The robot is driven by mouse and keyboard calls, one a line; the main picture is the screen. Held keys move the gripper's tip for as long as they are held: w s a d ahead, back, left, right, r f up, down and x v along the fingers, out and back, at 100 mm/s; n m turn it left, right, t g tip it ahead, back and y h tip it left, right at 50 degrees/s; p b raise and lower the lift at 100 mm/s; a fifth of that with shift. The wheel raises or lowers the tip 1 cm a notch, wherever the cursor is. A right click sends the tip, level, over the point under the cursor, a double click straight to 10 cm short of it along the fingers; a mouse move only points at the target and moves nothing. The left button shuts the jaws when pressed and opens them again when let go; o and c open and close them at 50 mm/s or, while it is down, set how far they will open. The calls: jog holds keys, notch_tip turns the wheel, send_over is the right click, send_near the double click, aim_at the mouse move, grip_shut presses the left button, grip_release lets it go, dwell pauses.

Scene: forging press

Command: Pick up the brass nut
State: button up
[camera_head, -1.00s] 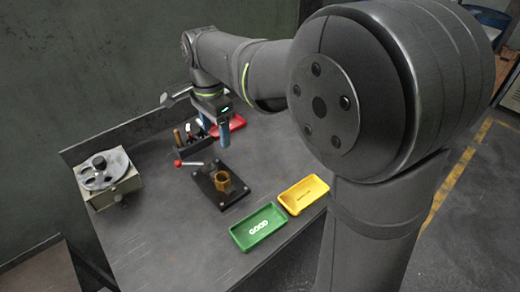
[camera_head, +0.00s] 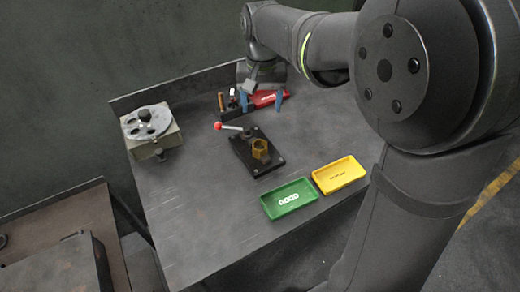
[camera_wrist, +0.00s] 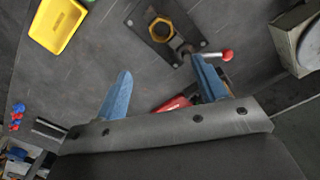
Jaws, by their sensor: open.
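The brass nut (camera_head: 261,152) is a gold hexagonal ring on a black base plate (camera_head: 244,157) on the grey bench. In the wrist view the nut (camera_wrist: 151,31) shows at the top, with its hole facing the camera. A lever with a red ball knob (camera_head: 217,127) is beside it; the knob (camera_wrist: 227,55) also shows in the wrist view. My gripper (camera_head: 262,106) has two blue fingers spread apart, with nothing between them. It is above the back of the bench, behind the nut and apart from it. The fingertips (camera_wrist: 161,69) show below the nut in the wrist view.
A green GOOD tray (camera_head: 289,209) and a yellow tray (camera_head: 340,187) lie near the bench's front. A dial device (camera_head: 149,130) stands at the left. A dark tool holder (camera_head: 228,106) and a red object (camera_head: 266,98) are at the back, near my gripper. The bench's left front is clear.

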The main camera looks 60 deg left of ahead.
send_over(260, 144)
jog(key=d, duration=0.2)
jog(key=f, duration=1)
jog(key=shift+s+a+f, duration=0.2)
jog(key=shift+s+f, duration=0.3)
jog(key=shift+f, duration=2.5)
jog(key=shift+c, duration=0.4)
jog(key=c, duration=1.3)
jog(key=shift+r, duration=0.15)
